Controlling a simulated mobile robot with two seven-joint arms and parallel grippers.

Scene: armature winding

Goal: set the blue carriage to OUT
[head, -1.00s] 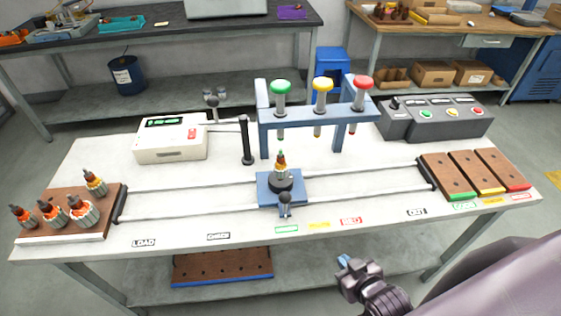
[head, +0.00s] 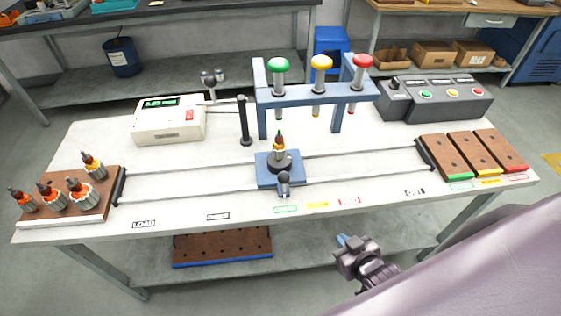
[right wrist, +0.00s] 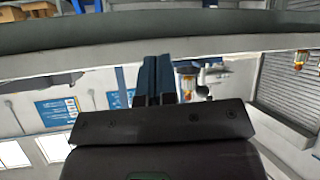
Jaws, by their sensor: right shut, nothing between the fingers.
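The blue carriage (head: 265,180) sits on the two rails near the middle of the table, by the green label (head: 285,209) on the front edge. An armature (head: 279,146) stands upright on its dark round holder, and a dark knob (head: 284,178) is at its front. The OUT label (head: 414,192) is to the right on the front edge. My right gripper (head: 342,241) is shut and empty, in front of the table edge, right of the carriage and apart from it. In the right wrist view its fingers (right wrist: 157,80) are together. My left gripper is not in view.
A blue frame with green, yellow and red plungers (head: 317,94) stands behind the carriage. A black post (head: 244,122) is behind the rails. A rack with several armatures (head: 100,180) is at left; wooden trays (head: 445,157) are at right. The rails right of the carriage are clear.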

